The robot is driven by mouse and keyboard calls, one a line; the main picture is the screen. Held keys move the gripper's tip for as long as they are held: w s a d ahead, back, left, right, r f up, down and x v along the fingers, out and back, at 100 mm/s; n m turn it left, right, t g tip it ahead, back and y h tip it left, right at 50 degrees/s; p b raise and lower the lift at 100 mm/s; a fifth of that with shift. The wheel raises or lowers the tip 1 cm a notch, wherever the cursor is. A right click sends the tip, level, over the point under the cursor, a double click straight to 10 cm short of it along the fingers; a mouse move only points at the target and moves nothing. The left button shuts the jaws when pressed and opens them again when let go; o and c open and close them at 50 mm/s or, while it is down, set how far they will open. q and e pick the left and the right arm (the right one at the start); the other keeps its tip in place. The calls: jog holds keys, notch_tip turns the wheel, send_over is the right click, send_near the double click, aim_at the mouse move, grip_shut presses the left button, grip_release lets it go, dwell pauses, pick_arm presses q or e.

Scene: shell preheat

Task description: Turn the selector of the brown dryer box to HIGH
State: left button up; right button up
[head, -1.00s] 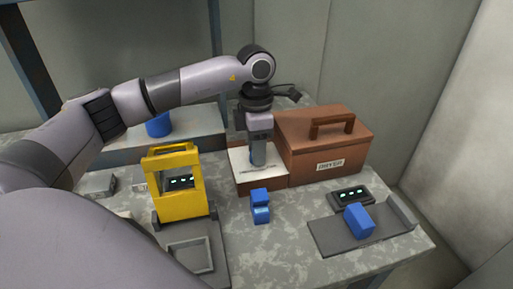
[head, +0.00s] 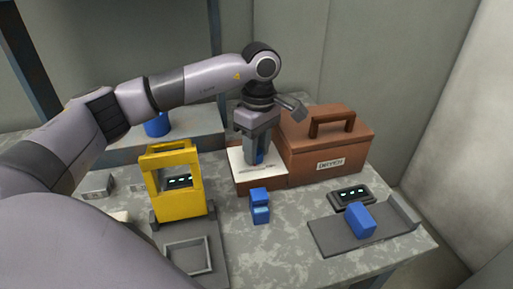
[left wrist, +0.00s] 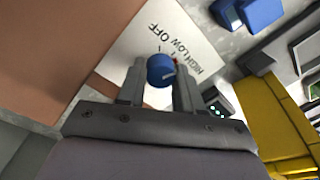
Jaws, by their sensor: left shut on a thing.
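The brown dryer box (head: 330,140) stands on the table, with a white-topped panel (head: 240,170) at its left side. My left gripper (head: 258,156) points straight down over this panel. In the left wrist view the blue round selector (left wrist: 160,68) sits between my two fingers, which are shut on it. The white panel (left wrist: 135,50) there bears the words OFF, LOW and HIGH beside the selector. A pale pointer mark on the selector faces right and slightly down; I cannot tell for sure which word it meets. My right gripper is not in view.
A yellow frame device (head: 180,205) stands left of the panel. A small blue object (head: 260,206) stands in front of it. A blue block (head: 360,220) lies on a grey plate (head: 330,238) at the right, near a small dark display (head: 351,194). A blue cup (head: 157,125) stands behind.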

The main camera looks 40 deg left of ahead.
aim_at(258, 151)
pick_arm(q)
jog(key=shift+r+m, duration=0.1)
jog(key=shift+m, duration=2.2)
jog(key=o, duration=1)
jog(key=shift+o, duration=0.2)
notch_tip(258, 151, up, 7)
jog(key=shift+w+d+r, duration=0.1)
jog(key=shift+w+d, duration=0.05)
